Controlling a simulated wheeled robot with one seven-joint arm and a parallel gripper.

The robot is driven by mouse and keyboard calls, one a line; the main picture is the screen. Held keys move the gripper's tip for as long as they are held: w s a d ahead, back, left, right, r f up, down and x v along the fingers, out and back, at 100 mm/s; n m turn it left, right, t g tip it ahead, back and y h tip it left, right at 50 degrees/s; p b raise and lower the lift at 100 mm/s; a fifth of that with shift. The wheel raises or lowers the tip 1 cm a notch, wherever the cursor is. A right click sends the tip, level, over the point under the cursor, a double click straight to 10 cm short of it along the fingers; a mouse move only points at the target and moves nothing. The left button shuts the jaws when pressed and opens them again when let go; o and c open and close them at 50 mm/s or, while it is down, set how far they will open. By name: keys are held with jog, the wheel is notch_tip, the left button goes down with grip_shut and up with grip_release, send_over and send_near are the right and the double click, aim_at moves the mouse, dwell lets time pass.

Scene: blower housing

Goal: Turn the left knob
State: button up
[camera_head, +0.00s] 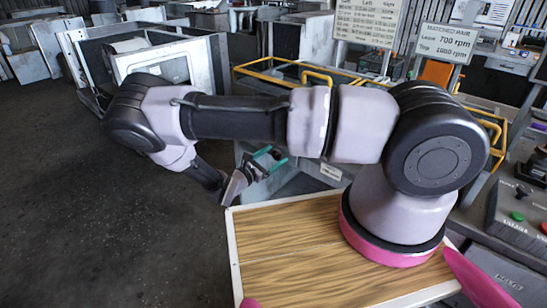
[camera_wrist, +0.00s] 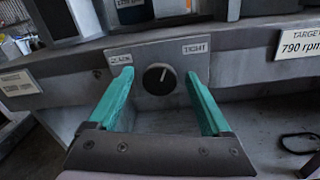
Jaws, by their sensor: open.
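A round black knob (camera_wrist: 159,78) with a light pointer mark sits on a grey panel (camera_wrist: 140,58) in the wrist view. The pointer tilts up and slightly right. A label that seems to read "SLACK" is at its upper left and "TIGHT" at its upper right. My gripper (camera_wrist: 159,71) is open and empty, with its teal fingers to the left and right of the knob in the picture. I cannot tell how far the tips are from the panel. In the head view my gripper (camera_head: 267,160) is beyond the wooden top, and the knob cannot be made out.
A "790 rpm" target sign (camera_wrist: 300,43) is at the right of the wrist view. A grey ledge with a dark cable (camera_wrist: 298,142) lies below. In the head view, yellow rails (camera_head: 290,66) run behind my arm, and a control box (camera_head: 520,218) with buttons stands at right.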

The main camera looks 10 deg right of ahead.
grip_shut()
jog(key=n, duration=0.5)
jog(key=shift+a, duration=0.1)
grip_release()
jog(key=shift+a, duration=0.1)
jog(key=v, duration=1)
jog(key=shift+s+a, duration=0.2)
jog(key=shift+a, duration=0.05)
